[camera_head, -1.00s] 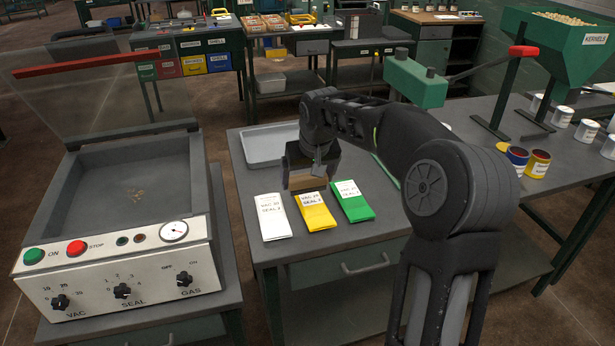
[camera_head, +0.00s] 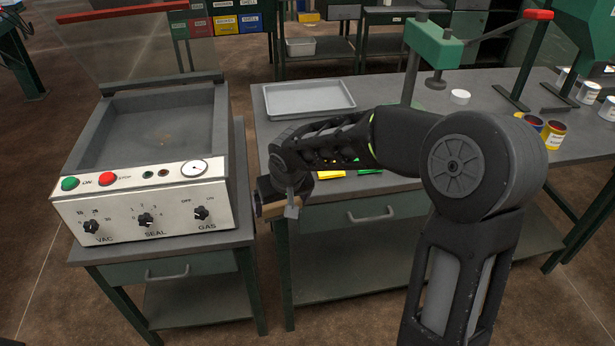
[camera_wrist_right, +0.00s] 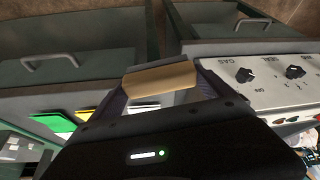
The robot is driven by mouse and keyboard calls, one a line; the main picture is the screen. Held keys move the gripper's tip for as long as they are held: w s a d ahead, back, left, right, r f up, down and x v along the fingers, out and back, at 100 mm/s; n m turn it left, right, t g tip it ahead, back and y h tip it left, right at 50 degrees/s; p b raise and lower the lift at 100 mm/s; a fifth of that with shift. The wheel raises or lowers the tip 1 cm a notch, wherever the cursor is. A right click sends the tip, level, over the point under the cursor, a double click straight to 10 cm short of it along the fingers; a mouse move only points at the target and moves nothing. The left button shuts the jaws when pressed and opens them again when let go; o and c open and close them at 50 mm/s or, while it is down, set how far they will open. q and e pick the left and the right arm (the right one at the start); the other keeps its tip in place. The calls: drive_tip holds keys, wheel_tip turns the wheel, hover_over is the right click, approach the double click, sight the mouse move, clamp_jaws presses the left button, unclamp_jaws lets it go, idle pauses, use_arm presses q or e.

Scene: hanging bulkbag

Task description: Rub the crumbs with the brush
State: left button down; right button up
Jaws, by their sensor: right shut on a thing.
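My right gripper (camera_head: 274,206) is shut on a tan wooden block, which looks like the brush (camera_head: 284,208). It hangs at the front left of the middle table, beside the sealing machine. In the right wrist view, the brush (camera_wrist_right: 160,78) lies between the two fingers; its bristles cannot be made out. Small faint crumbs (camera_head: 164,141) lie on the floor of the open chamber of the vacuum sealing machine (camera_head: 80,160), left of the gripper and apart from it. My left gripper is not in view.
The machine's front panel (camera_head: 135,200) has knobs and buttons, and its clear lid stands raised behind. A grey tray (camera_head: 308,98) lies on the middle table. Yellow and green packets (camera_head: 362,172) are partly hidden behind my arm. A green press (camera_head: 433,45) stands right.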

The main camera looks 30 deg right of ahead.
drive_tip(key=s+a+f+n, duration=0.1)
drive_tip(key=s+a, duration=0.1)
drive_tip(key=a, duration=0.4)
drive_tip(key=shift+f+n+y, duration=0.15)
drive_tip(key=shift+n+y, duration=0.15)
drive_tip(key=shift+s+a, duration=0.1)
